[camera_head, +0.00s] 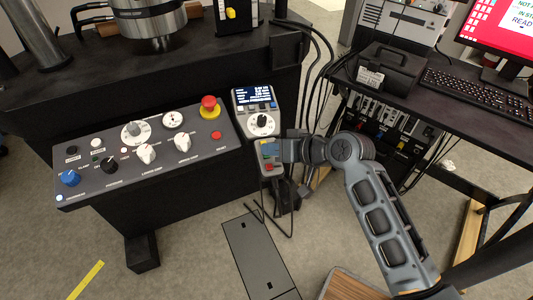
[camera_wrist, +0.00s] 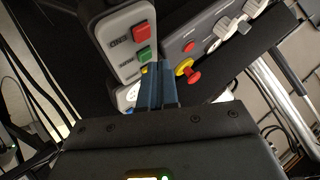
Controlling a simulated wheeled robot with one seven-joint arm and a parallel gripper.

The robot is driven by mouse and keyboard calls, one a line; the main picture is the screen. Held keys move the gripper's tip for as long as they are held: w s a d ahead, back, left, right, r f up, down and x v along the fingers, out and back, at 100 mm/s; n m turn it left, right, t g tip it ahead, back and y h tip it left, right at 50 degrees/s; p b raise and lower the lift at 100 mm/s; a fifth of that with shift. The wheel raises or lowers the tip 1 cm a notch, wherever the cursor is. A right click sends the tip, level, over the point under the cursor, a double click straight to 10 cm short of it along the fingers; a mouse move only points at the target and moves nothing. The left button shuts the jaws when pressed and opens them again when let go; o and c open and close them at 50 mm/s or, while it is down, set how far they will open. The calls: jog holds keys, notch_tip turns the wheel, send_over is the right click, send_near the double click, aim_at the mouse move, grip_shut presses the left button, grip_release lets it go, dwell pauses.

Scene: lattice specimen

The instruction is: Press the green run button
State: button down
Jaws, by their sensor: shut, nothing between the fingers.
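The green button (camera_wrist: 144,54) is on a light-grey handset (camera_wrist: 119,45), below a red button (camera_wrist: 141,33) in the wrist view. Small labels beside the buttons are hard to read. A yellow spot (camera_wrist: 144,70) shows below the green button, partly behind the fingers. My gripper (camera_wrist: 158,66) is shut and empty, its blue-grey fingers just below and right of the green button. I cannot tell whether they touch the handset. In the head view my gripper (camera_head: 276,152) reaches from the right over the handset (camera_head: 272,171), covering much of its face.
A control panel (camera_head: 90,181) with knobs, a red button (camera_head: 216,136) and a red emergency stop (camera_head: 209,103) on yellow lies left. A display unit (camera_head: 257,122) stands just above the handset. Black cables hang behind it. A desk with a keyboard (camera_head: 480,92) is at right.

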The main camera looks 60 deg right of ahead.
jog(key=shift+f, duration=0.35)
dwell(0.4)
dwell(0.3)
jog(key=shift+s+r+p, duration=0.15)
jog(key=shift+r+p, duration=0.5)
jog(key=shift+r, duration=0.1)
